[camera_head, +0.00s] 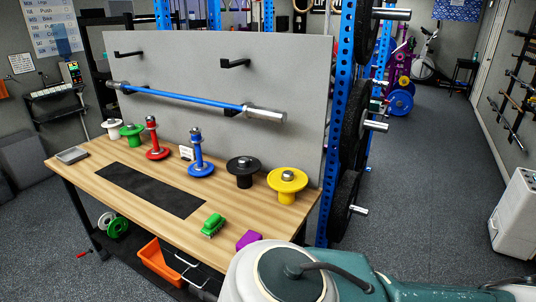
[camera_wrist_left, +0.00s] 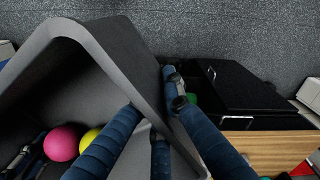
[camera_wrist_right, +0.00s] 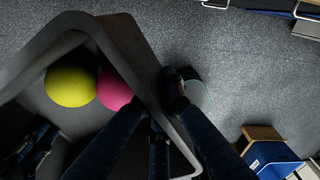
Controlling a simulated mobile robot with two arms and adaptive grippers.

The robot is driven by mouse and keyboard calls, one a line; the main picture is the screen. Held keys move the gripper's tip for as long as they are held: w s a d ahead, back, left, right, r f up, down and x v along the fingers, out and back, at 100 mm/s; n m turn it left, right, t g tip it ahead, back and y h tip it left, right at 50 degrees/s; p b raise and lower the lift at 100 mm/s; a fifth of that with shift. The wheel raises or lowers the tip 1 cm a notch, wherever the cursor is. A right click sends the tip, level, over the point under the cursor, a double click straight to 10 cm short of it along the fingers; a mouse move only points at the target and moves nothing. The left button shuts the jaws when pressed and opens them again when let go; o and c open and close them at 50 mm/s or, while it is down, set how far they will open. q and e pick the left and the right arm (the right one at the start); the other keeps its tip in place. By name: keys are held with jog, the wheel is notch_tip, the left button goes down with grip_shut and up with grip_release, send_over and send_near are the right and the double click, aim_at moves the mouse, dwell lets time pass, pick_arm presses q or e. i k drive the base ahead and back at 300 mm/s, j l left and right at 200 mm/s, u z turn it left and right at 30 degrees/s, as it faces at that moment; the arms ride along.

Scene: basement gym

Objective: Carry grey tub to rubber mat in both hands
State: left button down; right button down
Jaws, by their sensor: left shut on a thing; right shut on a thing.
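The grey tub (camera_wrist_left: 130,50) shows in the left wrist view, with a pink ball (camera_wrist_left: 61,144) and a yellow ball (camera_wrist_left: 88,141) inside. The right wrist view shows the tub (camera_wrist_right: 130,50) too, with both balls close together. My left gripper (camera_wrist_left: 155,115) is shut on one tub wall, fingers on either side of it. My right gripper (camera_wrist_right: 155,115) is shut on another wall in the same way. The black rubber mat (camera_head: 150,190) lies flat and bare on the wooden bench in the head view. Neither gripper nor the tub shows in the head view.
On the bench (camera_head: 90,165), several coloured weight stands line the back, including a yellow one (camera_head: 287,184). A green brush (camera_head: 212,225) and a purple block (camera_head: 249,239) sit near the front edge. A grey tray (camera_head: 72,155) is at the left end. A blue rack upright (camera_head: 336,120) stands right.

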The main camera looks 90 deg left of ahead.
aim_at(157, 192)
jog(key=k+j+u, duration=0.15)
jog(key=u, duration=0.25)
jog(key=j+u, duration=0.45)
jog(key=k+j+u, duration=0.15)
jog(key=u, duration=0.25)
jog(key=j+u, duration=0.85)
jog(key=i+j+u, duration=0.15)
jog(key=u, duration=0.3)
jog(key=i+u, duration=0.2)
jog(key=u, duration=0.2)
jog(key=i+u, duration=0.2)
jog(key=u, duration=0.25)
